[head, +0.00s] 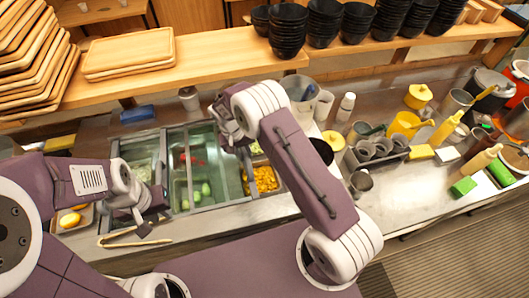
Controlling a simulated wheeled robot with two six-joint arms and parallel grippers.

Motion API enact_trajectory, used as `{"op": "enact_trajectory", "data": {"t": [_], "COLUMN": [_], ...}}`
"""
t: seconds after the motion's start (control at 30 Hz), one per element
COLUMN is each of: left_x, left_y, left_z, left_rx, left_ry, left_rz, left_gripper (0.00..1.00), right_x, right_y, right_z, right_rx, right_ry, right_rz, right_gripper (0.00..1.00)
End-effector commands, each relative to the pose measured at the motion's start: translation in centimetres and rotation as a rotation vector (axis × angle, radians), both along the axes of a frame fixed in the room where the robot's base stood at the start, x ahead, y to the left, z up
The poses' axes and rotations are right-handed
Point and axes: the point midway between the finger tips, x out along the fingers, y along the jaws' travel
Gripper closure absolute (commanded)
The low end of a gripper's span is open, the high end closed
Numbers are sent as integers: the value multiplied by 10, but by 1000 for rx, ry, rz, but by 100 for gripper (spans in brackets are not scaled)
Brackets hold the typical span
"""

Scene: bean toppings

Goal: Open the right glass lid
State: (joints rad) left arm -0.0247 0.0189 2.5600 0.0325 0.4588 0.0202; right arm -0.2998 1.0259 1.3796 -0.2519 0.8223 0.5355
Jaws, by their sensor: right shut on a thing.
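The counter's topping well has a right glass lid (205,165) with a greenish pane in a grey frame. Through or beside it I see green and red toppings. A bin of yellow topping (265,180) to its right shows uncovered. My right gripper (222,125) is at the back right part of this lid and shut on it; my own wrist and forearm hide the exact contact. A left pane (140,155) covers the left part. My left gripper (140,217) hangs low at the front left of the well; its opening is unclear.
A wooden shelf (210,75) with stacked trays (130,53) and black bowls (287,30) runs above the back. Tan tongs (135,243) lie at the front left. Cups, bottles and a metal cup holder (377,150) crowd the right counter.

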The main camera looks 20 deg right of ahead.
Motion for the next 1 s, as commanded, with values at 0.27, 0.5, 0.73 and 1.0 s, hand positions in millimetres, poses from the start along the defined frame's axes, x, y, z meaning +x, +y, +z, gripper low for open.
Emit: {"op": "enact_trajectory", "data": {"t": [0.27, 0.5, 0.73, 1.0], "left_x": [0, 0, 0, 0], "left_y": [0, 0, 0, 0], "left_z": [-15, -18, -18, -18], "left_rx": [0, 0, 0, 0], "left_ry": [0, 0, 0, 0], "left_rz": [0, 0, 0, 0], "left_gripper": [76, 76, 76, 76], "right_x": [4, 3, 4, 3], "right_y": [56, 72, 73, 72], "right_z": [0, 1, 2, 2], "right_rx": [5, 4, 4, 2], "right_ry": [-8, -6, -6, -5], "right_rz": [3, 1, 0, 0], "right_gripper": [100, 100, 100, 57]}}
